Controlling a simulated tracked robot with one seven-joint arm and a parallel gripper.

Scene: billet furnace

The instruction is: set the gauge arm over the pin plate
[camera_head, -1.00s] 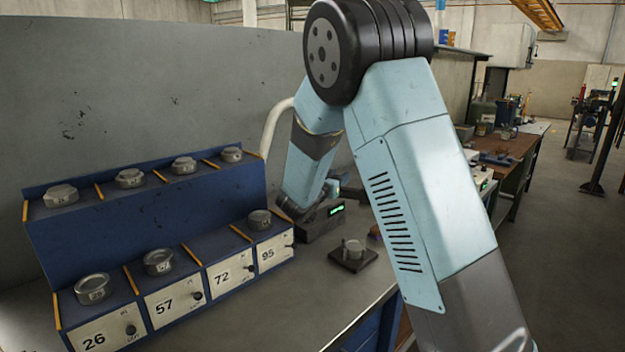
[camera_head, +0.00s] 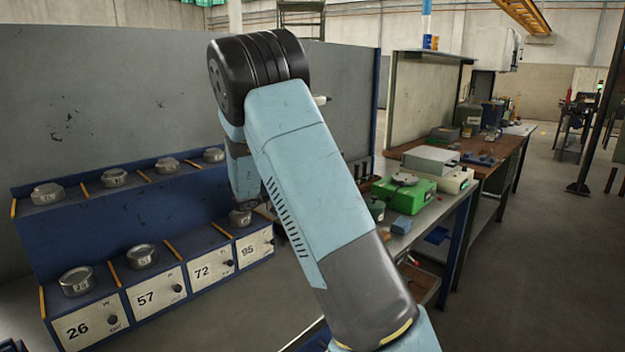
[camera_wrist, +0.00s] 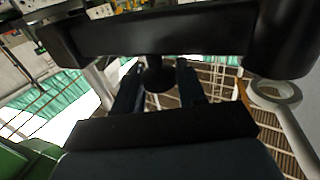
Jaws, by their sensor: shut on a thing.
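In the wrist view my gripper (camera_wrist: 160,88) has its two dark fingers on either side of a dark round knob (camera_wrist: 158,76) and is shut on it. The knob sits below a thick black bar (camera_wrist: 150,36) that crosses the top of the view; I cannot tell for sure whether this is the gauge arm. In the head view my own arm hides the gripper and what it holds. I cannot make out the pin plate in either view.
A blue rack (camera_head: 110,228) with numbered drawers and several metal discs stands at left against a grey panel (camera_head: 120,100). A green box (camera_head: 405,193) stands at right, beside a workbench (camera_head: 480,160) carrying boxes. Open floor (camera_head: 540,260) lies farther right.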

